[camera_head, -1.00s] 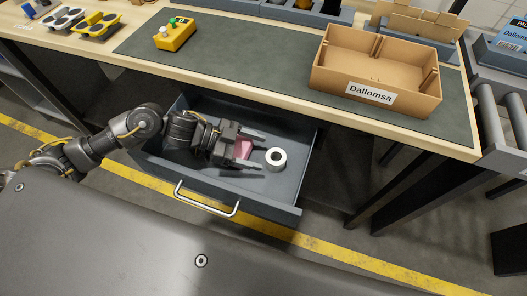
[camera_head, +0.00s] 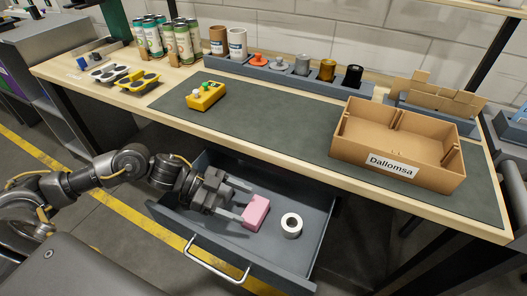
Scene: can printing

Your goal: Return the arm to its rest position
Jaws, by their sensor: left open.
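My left arm comes in from the left over the open grey drawer (camera_head: 305,262) under the workbench. My left gripper (camera_head: 240,201) is open, its fingers pointing right inside the drawer area. A pink block (camera_head: 256,212) lies in the drawer just beyond the fingertips; whether they touch it I cannot tell. A white roll (camera_head: 291,225) lies to the right of the block, clear of the gripper. My right gripper is not in view.
The drawer's handle (camera_head: 215,262) faces front. On the bench (camera_head: 230,155) above stand a yellow button box (camera_head: 206,97), a cardboard box marked Dallomsa (camera_head: 398,150), several cans (camera_head: 165,42) and a row of small items at the back. The dark mat's middle is clear.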

